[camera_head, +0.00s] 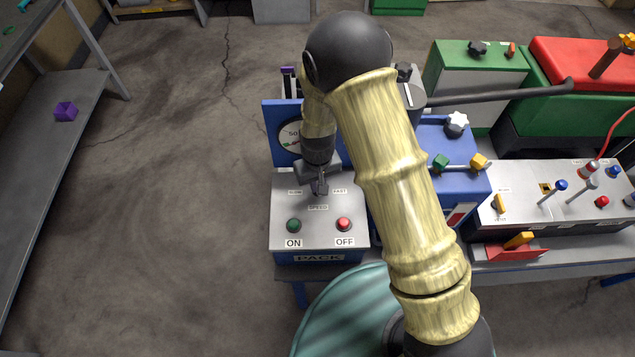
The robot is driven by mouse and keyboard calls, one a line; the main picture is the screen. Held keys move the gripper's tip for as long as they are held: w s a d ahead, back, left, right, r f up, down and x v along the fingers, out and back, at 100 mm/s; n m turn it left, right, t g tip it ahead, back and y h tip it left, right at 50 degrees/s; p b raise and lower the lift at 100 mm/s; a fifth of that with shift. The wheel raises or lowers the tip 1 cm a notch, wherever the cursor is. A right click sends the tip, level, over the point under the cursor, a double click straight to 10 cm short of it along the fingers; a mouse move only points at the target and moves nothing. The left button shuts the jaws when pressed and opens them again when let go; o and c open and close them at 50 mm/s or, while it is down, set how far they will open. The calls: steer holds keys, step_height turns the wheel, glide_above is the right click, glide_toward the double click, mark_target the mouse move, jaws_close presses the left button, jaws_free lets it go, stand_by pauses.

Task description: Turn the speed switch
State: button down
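The control box (283,246) stands at the middle of the head view, with a grey top and blue front marked PACK. Its top carries labels SLOW, FAST and SPEED, a green ON button (293,226) and a red OFF button (344,224). My gripper (319,187) points down over the SLOW and FAST labels, just above the SPEED label. The speed switch at that place is hidden or cannot be told apart from the dark gripper. Whether the fingers touch or hold it cannot be seen.
A blue panel with a round gauge (289,134) stands behind the box. To the right are a blue unit with a white knob (457,123), a grey panel with levers (560,195) and a red box (585,62). A shelf (50,130) stands left; the floor between is clear.

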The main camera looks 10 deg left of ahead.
steer(key=m, duration=0.6)
steer(key=m+p, duration=0.2)
steer(key=m, duration=0.5)
stand_by(0.4)
steer(key=c, duration=1.5)
jaws_free()
steer(key=shift+r, duration=0.1)
step_height(320, 180, up, 17)
steer(key=shift+r+b, duration=0.1)
steer(key=shift+b, duration=0.75)
